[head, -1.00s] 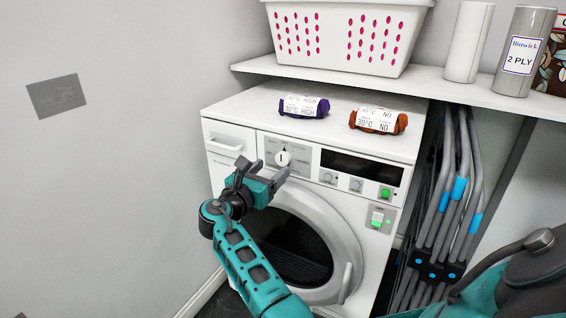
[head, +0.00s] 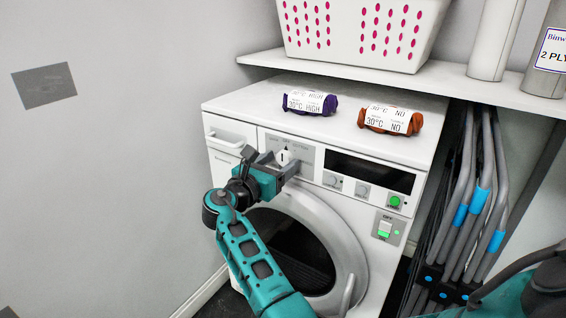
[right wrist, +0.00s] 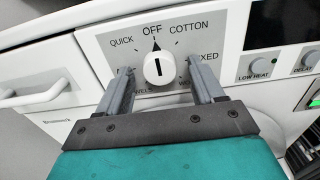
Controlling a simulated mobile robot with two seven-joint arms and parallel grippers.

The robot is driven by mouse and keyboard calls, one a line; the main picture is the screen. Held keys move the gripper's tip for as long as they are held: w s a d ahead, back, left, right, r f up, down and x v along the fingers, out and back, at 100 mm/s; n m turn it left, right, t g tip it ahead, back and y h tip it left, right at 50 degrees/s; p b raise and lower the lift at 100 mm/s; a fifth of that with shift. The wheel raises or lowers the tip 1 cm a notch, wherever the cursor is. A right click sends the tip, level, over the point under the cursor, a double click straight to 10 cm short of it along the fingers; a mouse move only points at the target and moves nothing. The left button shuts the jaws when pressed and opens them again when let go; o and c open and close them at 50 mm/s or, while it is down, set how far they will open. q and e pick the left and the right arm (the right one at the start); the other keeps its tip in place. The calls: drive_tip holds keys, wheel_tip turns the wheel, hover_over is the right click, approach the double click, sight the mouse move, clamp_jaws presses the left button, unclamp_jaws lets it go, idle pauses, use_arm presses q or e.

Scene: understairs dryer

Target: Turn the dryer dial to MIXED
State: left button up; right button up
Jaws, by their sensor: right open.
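The white round dial (head: 283,157) is on the front of the white dryer (head: 225,160), at the upper left of its panel. In the right wrist view, the dial (right wrist: 158,69) has a black slot, and the black pointer above it points up to OFF. QUICK is left of OFF and COTTON right of it. MIXED is at the right, its first letter hidden by a finger. My right gripper (head: 269,160) is open, with one finger on each side of the dial; I cannot tell whether they touch it. My left gripper is not in view.
The round door (head: 345,245) is below the dial. Low heat and delay knobs, a dark display (head: 367,172) and green buttons are to its right. Two labelled rolled cloths (head: 391,119) lie on top. A shelf (head: 440,80) with a white basket (head: 355,35) is above.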

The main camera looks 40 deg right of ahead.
drive_tip(key=shift+d, duration=0.1)
idle(0.3)
drive_tip(key=c, duration=1.1)
drive_tip(key=shift+o, duration=0.2)
